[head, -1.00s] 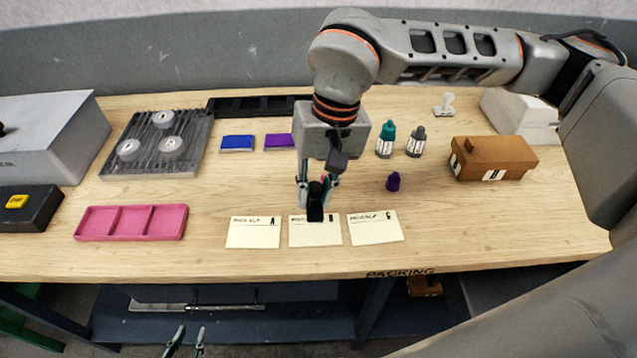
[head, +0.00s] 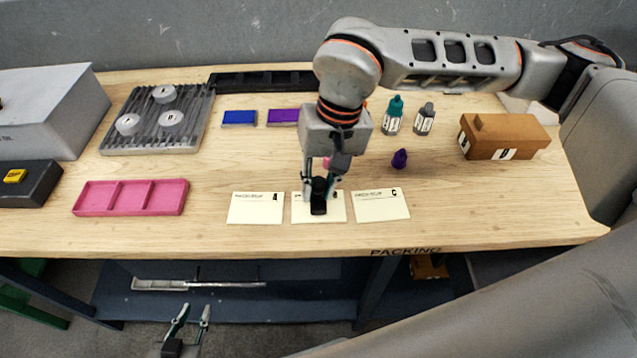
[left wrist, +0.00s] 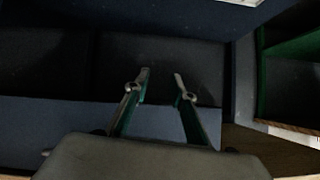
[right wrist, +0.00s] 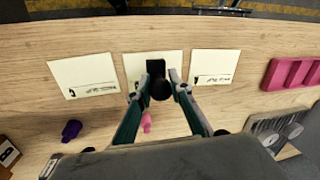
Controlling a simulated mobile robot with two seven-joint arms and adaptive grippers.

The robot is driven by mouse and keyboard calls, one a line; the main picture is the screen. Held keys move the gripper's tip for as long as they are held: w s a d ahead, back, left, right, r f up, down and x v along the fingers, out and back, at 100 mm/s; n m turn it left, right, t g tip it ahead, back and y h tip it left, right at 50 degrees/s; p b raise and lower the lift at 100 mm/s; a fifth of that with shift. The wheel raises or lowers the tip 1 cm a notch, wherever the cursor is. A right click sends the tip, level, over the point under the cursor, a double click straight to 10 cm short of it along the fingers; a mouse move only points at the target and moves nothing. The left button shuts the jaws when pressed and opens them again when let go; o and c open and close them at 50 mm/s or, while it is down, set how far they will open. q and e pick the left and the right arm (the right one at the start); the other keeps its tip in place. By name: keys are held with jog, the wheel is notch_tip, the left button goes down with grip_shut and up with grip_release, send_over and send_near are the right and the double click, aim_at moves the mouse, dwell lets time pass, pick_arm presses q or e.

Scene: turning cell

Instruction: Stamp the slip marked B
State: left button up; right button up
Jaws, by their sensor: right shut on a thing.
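Three pale slips lie in a row near the bench's front edge. In the head view the left slip (head: 255,210) is marked A and the right slip (head: 381,207) is marked C. The middle slip (head: 336,210) is partly covered and its letter is hidden. My right gripper (head: 320,186) is shut on a black stamp (head: 318,205), which stands upright over the middle slip. The right wrist view also shows the stamp (right wrist: 157,75) over that slip (right wrist: 135,68). I cannot tell whether it touches the paper. My left gripper (head: 195,309) is open and empty, below the bench's front edge.
Blue (head: 239,117) and purple (head: 283,116) pads lie behind the slips. A purple cap-like piece (head: 399,159), teal (head: 394,115) and grey (head: 424,119) bottles and a brown box (head: 503,136) are to the right. A pink tray (head: 131,197) is at left.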

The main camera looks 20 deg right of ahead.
jog(key=shift+f+b, duration=0.45)
jog(key=shift+f, duration=0.05)
dwell(0.9)
jog(key=shift+s+f+b, duration=0.1)
jog(key=shift+f+b, duration=0.1)
jog(key=shift+b, duration=0.1)
dwell(1.7)
jog(key=shift+r, duration=0.1)
jog(key=shift+r+p, duration=1.65)
jog(key=shift+r, duration=1.85)
